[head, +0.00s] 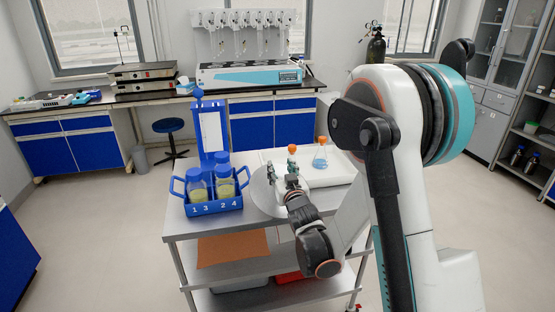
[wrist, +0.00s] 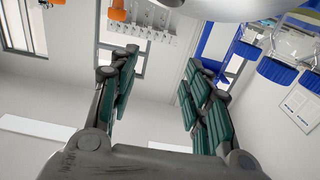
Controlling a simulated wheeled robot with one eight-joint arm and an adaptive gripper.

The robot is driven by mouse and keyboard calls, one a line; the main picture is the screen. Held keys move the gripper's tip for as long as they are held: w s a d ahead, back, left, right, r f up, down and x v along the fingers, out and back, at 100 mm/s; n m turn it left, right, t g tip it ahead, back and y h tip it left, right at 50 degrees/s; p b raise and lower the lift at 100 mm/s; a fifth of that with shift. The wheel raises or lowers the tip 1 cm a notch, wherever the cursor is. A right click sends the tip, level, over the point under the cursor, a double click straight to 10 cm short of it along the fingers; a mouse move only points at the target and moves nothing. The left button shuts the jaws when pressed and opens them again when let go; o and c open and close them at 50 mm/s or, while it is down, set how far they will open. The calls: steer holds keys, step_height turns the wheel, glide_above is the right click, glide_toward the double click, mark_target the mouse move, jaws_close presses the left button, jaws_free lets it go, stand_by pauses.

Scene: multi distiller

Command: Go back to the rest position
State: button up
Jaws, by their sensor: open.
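My gripper (head: 282,174) hangs over the right half of the cart top in the head view, above a round grey plate (head: 259,197). In the wrist view its green-padded fingers (wrist: 160,85) stand wide apart with nothing between them. It is open and empty. My arm comes in from the right and hides part of the cart (head: 205,226). An orange cap (head: 292,148) shows just behind the gripper; what lies beneath it is hidden.
A blue carrier (head: 212,207) with blue-capped bottles (head: 225,182) stands left of my gripper. An orange-capped flask (head: 320,160) stands on a white tray (head: 335,176) at the back right. A blue stool (head: 168,126) stands near the far bench. Open floor lies left of the cart.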

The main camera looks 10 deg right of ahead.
steer(key=s+d+r+g, duration=0.1)
steer(key=s+r+g, duration=0.2)
steer(key=s, duration=0.5)
steer(key=s+r+g, duration=0.2)
steer(key=s+r, duration=0.2)
steer(key=s, duration=0.4)
steer(key=s+a+f+g, duration=0.1)
steer(key=s+g, duration=0.5)
steer(key=s, duration=1.7)
steer(key=shift+s+f+p, duration=0.3)
steer(key=shift+f+p, duration=0.05)
steer(key=shift+f, duration=0.3)
steer(key=shift+o, duration=0.5)
